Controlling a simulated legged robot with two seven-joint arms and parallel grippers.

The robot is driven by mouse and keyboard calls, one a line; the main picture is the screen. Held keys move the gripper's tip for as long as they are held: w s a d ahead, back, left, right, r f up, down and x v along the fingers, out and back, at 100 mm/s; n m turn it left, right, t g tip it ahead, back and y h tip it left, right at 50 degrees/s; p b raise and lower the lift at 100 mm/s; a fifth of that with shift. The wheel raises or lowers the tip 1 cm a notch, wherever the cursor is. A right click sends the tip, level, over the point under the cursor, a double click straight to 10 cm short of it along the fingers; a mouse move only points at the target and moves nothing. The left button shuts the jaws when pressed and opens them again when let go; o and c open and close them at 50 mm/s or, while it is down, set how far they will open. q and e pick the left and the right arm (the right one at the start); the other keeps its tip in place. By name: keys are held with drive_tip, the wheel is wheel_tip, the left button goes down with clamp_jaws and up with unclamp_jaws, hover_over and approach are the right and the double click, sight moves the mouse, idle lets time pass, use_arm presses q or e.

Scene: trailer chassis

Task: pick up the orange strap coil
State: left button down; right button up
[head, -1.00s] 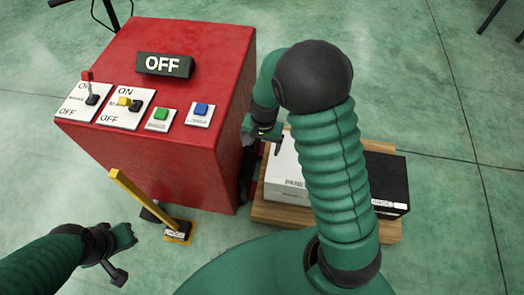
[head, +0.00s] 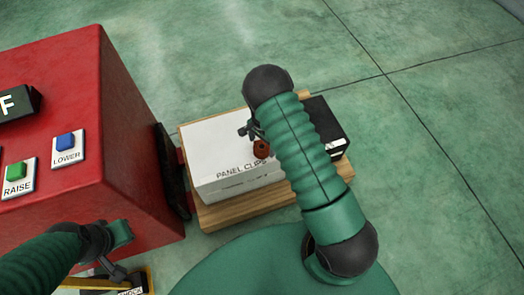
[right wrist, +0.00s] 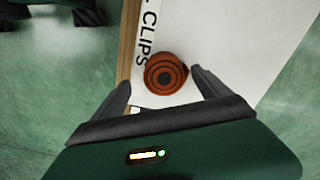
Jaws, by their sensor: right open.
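The orange strap coil (head: 261,149) lies on top of the white box marked "PANEL CLIPS" (head: 215,150), partly hidden by my right arm in the head view. In the right wrist view the coil (right wrist: 165,74) shows as a round orange-brown roll with dark rings, near the box's lettered edge. My right gripper (right wrist: 160,88) is open, with one finger to each side of the coil in that view; I cannot tell how far above it the fingers are. In the head view the right gripper (head: 249,130) is small beside the coil. My left gripper (head: 122,250) is at the lower left, by the red cabinet.
The white box (right wrist: 225,40) and a black box (head: 325,125) stand on a wooden pallet (head: 222,213). The red control cabinet (head: 130,150) with buttons stands close on the left. A yellow-framed item (head: 150,280) is at the lower left. The floor at right is clear.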

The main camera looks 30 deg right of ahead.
sight(261, 147)
drive_tip(key=f, duration=0.1)
drive_tip(key=f+b, duration=0.1)
drive_tip(key=f, duration=0.1)
drive_tip(key=f+b, duration=0.1)
drive_tip(key=shift+w+f, duration=0.3)
drive_tip(key=shift+f, duration=0.1)
drive_tip(key=shift+a+r, duration=0.1)
drive_tip(key=shift+r, duration=0.05)
drive_tip(key=shift+c, duration=0.8)
drive_tip(key=c, duration=1.5)
